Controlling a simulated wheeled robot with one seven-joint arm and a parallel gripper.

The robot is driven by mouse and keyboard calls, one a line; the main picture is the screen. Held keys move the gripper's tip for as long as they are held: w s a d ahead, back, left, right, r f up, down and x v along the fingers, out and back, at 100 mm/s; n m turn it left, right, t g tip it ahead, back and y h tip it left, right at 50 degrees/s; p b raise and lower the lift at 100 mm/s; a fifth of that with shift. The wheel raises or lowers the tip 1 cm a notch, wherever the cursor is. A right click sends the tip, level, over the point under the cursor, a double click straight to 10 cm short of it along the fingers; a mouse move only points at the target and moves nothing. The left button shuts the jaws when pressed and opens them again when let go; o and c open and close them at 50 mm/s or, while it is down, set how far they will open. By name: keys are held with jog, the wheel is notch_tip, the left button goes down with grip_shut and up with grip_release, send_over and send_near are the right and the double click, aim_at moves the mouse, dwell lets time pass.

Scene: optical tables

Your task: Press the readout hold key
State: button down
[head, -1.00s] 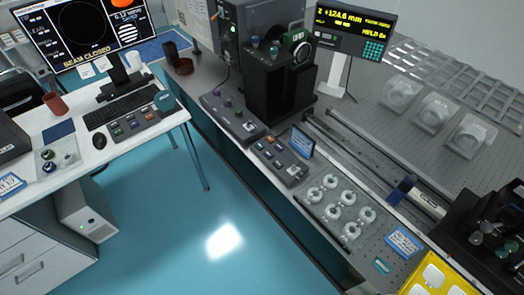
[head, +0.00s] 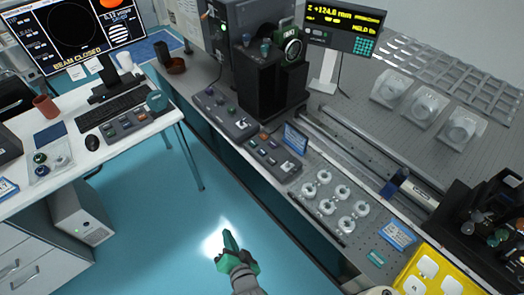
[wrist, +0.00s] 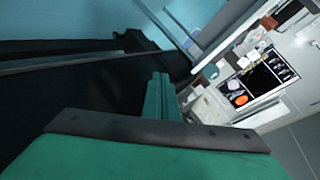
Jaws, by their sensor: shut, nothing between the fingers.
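The readout (head: 342,27) is a dark box with yellow digits, at the top right of the head view on a pale stand. Its teal keypad (head: 364,46) is at the lower right of its face. Single key labels are too small to read, so I cannot tell which is the hold key. My gripper (head: 227,240) is green, shut and empty. It shows low in the head view over the blue floor, in front of the bench and well away from the readout. Its shut fingers also show in the wrist view (wrist: 158,95), where I do not make out the readout.
Two button boxes (head: 225,115) (head: 273,158) lie along the bench's front edge, with a tall black instrument (head: 266,80) behind. Ring-shaped parts (head: 336,198), a rail (head: 345,150) and a yellow tray (head: 435,268) stand to the right. A white desk (head: 110,155) is at left. The floor between is clear.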

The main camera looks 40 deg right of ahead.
jog(key=w+d+r+m, duration=0.2)
jog(key=w+d+m, duration=0.3)
jog(key=w+d, duration=0.2)
notch_tip(320, 180, up, 19)
jog(key=m+g, duration=0.3)
jog(key=m, duration=0.9)
send_over(263, 153)
jog(key=shift+s+f+y, duration=0.15)
jog(key=shift+s+y, duration=0.05)
jog(key=shift+y, duration=0.1)
jog(key=shift+w, duration=0.1)
notch_tip(263, 153, down, 7)
jog(key=shift+a+f, duration=0.1)
jog(key=shift+f, duration=0.85)
